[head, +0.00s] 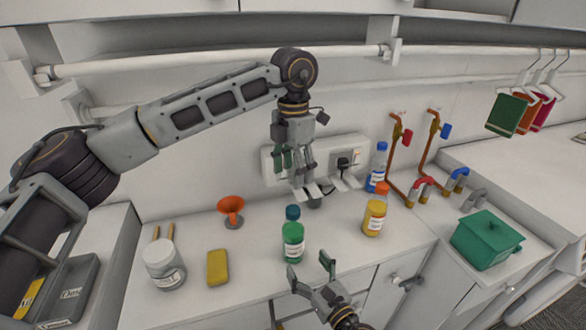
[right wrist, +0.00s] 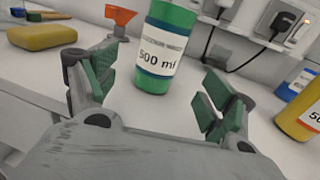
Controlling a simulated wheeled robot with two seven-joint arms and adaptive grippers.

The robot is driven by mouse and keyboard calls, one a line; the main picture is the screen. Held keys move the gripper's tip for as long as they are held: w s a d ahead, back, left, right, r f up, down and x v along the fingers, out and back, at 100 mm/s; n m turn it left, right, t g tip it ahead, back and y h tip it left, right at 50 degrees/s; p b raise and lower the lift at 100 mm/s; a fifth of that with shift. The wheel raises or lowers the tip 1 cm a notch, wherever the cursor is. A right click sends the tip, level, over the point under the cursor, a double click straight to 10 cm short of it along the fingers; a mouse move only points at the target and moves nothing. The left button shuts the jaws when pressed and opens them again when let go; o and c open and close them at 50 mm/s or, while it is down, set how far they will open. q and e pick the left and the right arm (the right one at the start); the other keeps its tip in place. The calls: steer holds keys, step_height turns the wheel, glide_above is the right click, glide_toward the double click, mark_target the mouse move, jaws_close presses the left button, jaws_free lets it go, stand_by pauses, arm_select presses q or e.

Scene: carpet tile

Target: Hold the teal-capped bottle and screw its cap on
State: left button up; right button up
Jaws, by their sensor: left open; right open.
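The green bottle (head: 293,243) with a white label stands upright near the counter's front edge. Its teal cap (head: 292,212) sits on top; I cannot tell how tight it is. My left gripper (head: 306,190) is open and empty, above and behind the bottle, apart from the cap. My right gripper (head: 310,268) is open at the counter's front edge, low in front of the bottle. In the right wrist view the bottle (right wrist: 165,48) stands just beyond and between the open fingers (right wrist: 160,85), not gripped. Its cap is out of that view.
A yellow sponge (head: 217,267), a white jar (head: 164,263) and an orange funnel (head: 231,205) stand left. An orange-capped yellow bottle (head: 375,216) and a blue bottle (head: 377,168) stand right. A socket panel (head: 357,154) with a plug is behind. A green box (head: 486,241) is far right.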

steer(key=shift+v, duration=1.75)
steer(key=shift+s+d, duration=0.1)
